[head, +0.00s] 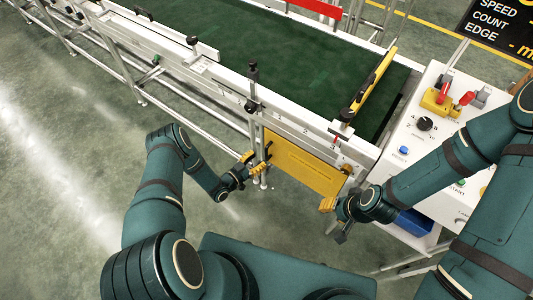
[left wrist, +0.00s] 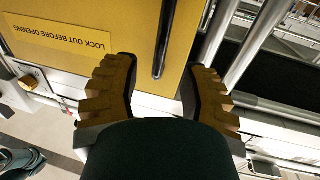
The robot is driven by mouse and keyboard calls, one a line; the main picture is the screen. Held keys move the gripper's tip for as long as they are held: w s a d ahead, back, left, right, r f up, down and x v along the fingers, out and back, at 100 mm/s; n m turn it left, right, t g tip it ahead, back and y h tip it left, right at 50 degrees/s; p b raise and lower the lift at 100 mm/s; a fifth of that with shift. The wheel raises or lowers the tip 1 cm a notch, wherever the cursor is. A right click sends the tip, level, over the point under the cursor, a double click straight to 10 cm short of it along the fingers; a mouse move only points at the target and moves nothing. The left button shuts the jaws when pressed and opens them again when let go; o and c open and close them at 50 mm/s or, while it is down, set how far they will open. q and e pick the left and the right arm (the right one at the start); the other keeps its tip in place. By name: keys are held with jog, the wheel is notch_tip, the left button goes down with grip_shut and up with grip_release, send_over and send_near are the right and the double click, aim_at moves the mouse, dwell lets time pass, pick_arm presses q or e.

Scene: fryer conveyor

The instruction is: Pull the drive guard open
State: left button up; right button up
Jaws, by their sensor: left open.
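The drive guard (head: 305,160) is a yellow panel with small printed text, hanging below the side rail of the conveyor, and it looks shut. In the left wrist view the guard (left wrist: 90,20) fills the upper left, with a "LOCK OUT BEFORE OPENING" label. Its black bar handle (left wrist: 163,40) lies between the fingers of my left gripper (left wrist: 162,72). My left gripper (head: 256,164) is open at the guard's left end, and I cannot tell whether either finger touches the handle. My right gripper (head: 335,215) is near the guard's lower right corner; its jaw opening is unclear.
The conveyor's green belt (head: 285,50) runs above the guard. A control panel (head: 405,148) with knobs and buttons stands at right, with a blue bin (head: 412,222) below it. Metal legs stand close to my left gripper. The floor (head: 70,130) at left is clear.

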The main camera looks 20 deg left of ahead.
aim_at(266, 159)
pick_arm(q)
jog(key=shift+b+x, duration=0.35)
jog(key=shift+x, duration=2.25)
jog(key=shift+s, duration=0.1)
grip_shut()
